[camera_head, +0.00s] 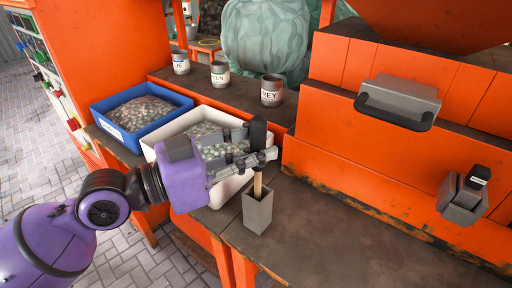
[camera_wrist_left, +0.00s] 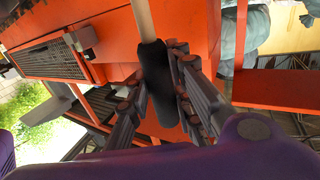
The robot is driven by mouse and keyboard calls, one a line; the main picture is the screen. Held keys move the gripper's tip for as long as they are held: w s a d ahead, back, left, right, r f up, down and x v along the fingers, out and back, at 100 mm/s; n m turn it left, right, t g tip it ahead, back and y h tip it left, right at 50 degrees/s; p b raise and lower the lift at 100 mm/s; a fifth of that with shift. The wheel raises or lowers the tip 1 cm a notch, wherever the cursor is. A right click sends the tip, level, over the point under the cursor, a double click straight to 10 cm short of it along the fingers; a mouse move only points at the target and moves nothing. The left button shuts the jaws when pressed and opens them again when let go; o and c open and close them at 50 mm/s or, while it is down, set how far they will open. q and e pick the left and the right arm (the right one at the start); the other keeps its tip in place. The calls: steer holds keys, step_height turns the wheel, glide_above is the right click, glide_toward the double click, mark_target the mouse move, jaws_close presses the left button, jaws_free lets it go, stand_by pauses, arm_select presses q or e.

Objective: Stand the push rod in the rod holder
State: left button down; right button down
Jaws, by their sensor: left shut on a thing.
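The push rod has a dark handle (camera_head: 258,131) at its top and a pale wooden shaft (camera_head: 257,186) below. My left gripper (camera_head: 266,156) is shut on the handle, and the rod is near upright. The grey square rod holder (camera_head: 258,212) stands on the bench right under it. The shaft's lower end shows inside the holder's open top; how deep it sits is hidden by the front wall. In the left wrist view the handle (camera_wrist_left: 156,85) lies between the two fingers (camera_wrist_left: 160,95), and the holder is not seen. My right gripper is not in view.
A white bin (camera_head: 228,188) of pale pieces stands just behind my gripper, with a blue bin (camera_head: 118,132) farther left. Labelled cans (camera_head: 271,92) stand on the back ledge. An orange machine (camera_head: 350,150) rises at the right. The bench (camera_head: 330,245) right of the holder is clear.

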arm_select(q)
steer(key=c, duration=1.6)
jaws_free()
steer(key=shift+c, duration=0.2)
steer(key=shift+o, duration=0.8)
steer(key=shift+s+a+f, duration=0.1)
steer(key=shift+s+a, duration=0.15)
steer(key=shift+a, duration=0.25)
steer(key=v, duration=1.1)
